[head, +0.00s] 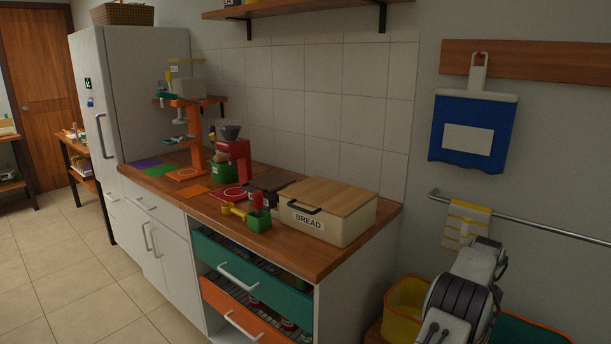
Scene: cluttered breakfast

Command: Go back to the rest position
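My arm shows at the lower right of the head view, its white and dark links rising in front of the wall near the towel rail. At its upper end, what seems to be my gripper (486,243) is seen from behind and is small. Its fingers cannot be made out, so whether it is open or shut, or holds anything, does not show. It appears apart from the counter (315,262), to the right of it.
The teal drawer (262,285) and orange drawer (235,318) look pulled out. A yellow bin (402,307) stands beside my arm. The tiled floor (55,270) at left is clear.

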